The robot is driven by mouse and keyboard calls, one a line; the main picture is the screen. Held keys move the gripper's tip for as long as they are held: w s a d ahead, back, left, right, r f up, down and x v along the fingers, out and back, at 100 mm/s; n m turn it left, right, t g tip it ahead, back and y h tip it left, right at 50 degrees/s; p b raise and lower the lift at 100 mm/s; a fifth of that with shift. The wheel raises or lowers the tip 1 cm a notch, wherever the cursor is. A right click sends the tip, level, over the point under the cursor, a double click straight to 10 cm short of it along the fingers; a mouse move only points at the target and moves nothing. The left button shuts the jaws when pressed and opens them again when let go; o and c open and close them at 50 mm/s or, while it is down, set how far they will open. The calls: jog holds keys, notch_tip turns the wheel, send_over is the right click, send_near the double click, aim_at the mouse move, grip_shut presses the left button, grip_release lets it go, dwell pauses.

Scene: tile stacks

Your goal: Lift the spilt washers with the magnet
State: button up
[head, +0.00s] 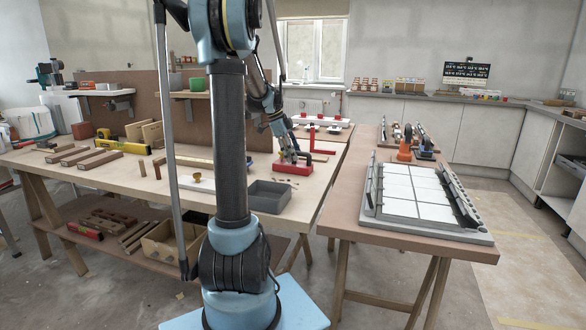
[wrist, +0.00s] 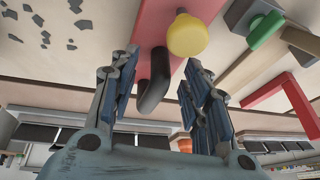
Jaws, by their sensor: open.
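The magnet is a red block (wrist: 150,28) with a black bent handle (wrist: 154,92) and a yellow knob (wrist: 187,35). In the head view the red magnet (head: 293,168) rests on the wooden table. My gripper (wrist: 158,70) is open, with one finger on each side of the black handle; I cannot tell whether they touch it. In the head view my gripper (head: 290,157) is right over the magnet. The spilt washers (wrist: 38,20) are small dark pieces scattered on the tabletop, at the upper left of the wrist view. They are too small to make out clearly in the head view.
A grey open tray (head: 269,197) stands on the table in front of the magnet. Wood blocks and a yellow level (head: 124,146) lie to the left. A second table with a tile rack (head: 370,208) stands to the right.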

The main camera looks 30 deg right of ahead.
grip_shut()
